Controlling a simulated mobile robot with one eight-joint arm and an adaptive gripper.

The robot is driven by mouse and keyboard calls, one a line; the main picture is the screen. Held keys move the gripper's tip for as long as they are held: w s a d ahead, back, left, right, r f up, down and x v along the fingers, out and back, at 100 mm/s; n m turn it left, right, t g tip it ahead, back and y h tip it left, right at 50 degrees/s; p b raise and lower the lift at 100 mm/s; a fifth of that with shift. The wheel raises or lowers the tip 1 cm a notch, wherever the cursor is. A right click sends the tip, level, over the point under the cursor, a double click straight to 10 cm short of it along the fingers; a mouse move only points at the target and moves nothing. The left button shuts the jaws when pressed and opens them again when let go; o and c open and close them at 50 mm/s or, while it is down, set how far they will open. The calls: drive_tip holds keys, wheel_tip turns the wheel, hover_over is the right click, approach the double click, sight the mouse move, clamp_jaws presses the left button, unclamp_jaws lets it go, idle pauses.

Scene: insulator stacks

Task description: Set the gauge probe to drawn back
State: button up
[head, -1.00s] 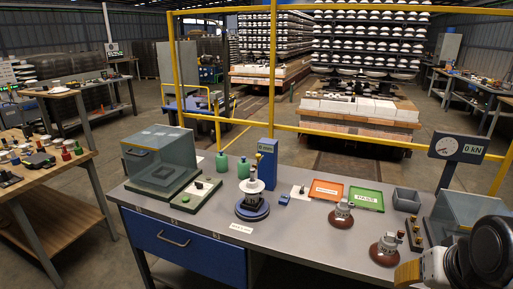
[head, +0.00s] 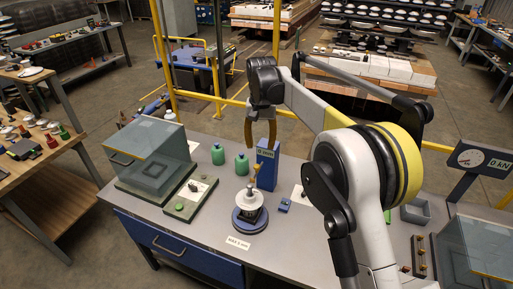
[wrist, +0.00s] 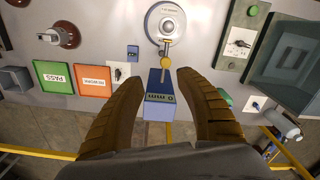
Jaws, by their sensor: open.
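The gauge is a blue post (head: 267,168) with a "0 mm" display, standing on the bench behind a blue round turntable (head: 250,219). A white insulator (head: 250,201) sits on the turntable. The brass-coloured gauge probe (head: 256,180) sticks out at the insulator's top; in the wrist view its round knob (wrist: 165,62) lies between post and insulator. I cannot tell whether its tip touches the insulator. My gripper (head: 261,147) is open and empty, pointing down above the gauge. In the wrist view its two brown fingers (wrist: 160,77) stand apart on either side of the post.
Two green bottles (head: 242,164) stand left of the post. A green control box (head: 190,199) and a glass-lidded box (head: 155,165) stand further left. Orange (wrist: 93,81) and green (wrist: 53,77) trays lie on the other side. A yellow rail frame (head: 218,60) runs behind the bench.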

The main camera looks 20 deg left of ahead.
sight(257, 165)
drive_tip(key=shift+w+a+f, duration=0.2)
drive_tip(key=shift+a+f, duration=0.35)
drive_tip(key=shift+a, duration=0.2)
wheel_tip(257, 165, down, 10)
drive_tip(key=shift+s+d+f+b, duration=0.1)
drive_tip(key=shift+f+b, duration=0.05)
drive_tip(key=shift+b, duration=0.75)
drive_tip(key=shift+c, duration=0.5)
